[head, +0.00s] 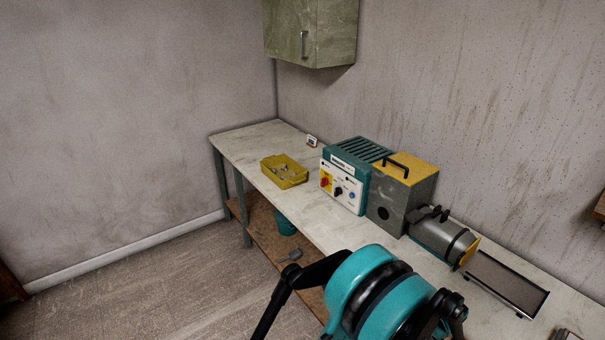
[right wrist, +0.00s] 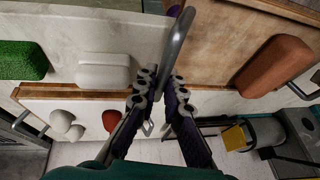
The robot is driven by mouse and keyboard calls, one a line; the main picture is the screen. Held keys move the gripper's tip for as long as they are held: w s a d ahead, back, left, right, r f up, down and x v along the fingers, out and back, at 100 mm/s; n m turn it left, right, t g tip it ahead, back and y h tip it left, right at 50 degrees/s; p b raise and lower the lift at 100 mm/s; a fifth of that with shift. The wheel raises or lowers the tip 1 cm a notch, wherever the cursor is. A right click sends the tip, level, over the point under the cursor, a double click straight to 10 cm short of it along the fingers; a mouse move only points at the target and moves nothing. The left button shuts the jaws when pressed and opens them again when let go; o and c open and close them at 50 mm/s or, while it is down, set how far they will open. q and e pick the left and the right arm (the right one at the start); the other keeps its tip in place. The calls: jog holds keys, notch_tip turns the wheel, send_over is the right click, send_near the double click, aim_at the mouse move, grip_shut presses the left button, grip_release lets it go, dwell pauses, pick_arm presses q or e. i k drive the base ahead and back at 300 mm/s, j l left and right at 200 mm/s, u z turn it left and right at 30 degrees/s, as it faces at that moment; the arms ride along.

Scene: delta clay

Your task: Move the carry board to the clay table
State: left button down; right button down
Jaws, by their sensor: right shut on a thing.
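In the right wrist view, my right gripper (right wrist: 160,88) is shut on a curved grey metal bar handle (right wrist: 177,42). The handle stands at the left edge of a pale, wood-edged board (right wrist: 215,55), which looks like the carry board. A reddish-brown clay block (right wrist: 275,66) lies on this board, and another metal handle (right wrist: 302,88) shows at its right side. The board's far end is cut off by the frame. I cannot tell for sure which surface is the clay table. Neither gripper shows in the head view.
A white-topped bench (head: 245,143) along the wall carries a yellow tray (head: 284,172), a teal control box (head: 344,178) and a grey extruder (head: 440,238). The right wrist view shows a green block (right wrist: 20,60), a white block (right wrist: 103,71) and small clay lumps on the left.

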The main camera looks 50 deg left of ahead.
aim_at(248, 147)
jog(key=k+j, duration=0.1)
jog(key=k, duration=0.45)
jog(key=j, duration=0.7)
jog(key=i+j+u, duration=0.1)
jog(key=j, duration=1.35)
jog(key=i+j, duration=0.1)
jog(key=j, duration=0.6)
jog(key=i+j+u, duration=0.1)
jog(key=j, duration=0.65)
jog(key=i+j, duration=0.1)
jog(key=j, duration=0.6)
jog(key=i+j+u, duration=0.1)
jog(key=j, duration=0.6)
jog(key=i+j, duration=0.1)
jog(key=j, duration=0.6)
jog(key=i+j, duration=0.1)
jog(key=j, duration=0.25)
jog(key=i+j, duration=0.15)
jog(key=j, duration=0.2)
jog(key=i+j, duration=0.1)
jog(key=j, duration=0.25)
jog(key=i+j, duration=0.15)
jog(key=j, duration=0.2)
jog(key=i, duration=0.9)
jog(key=j+u, duration=0.05)
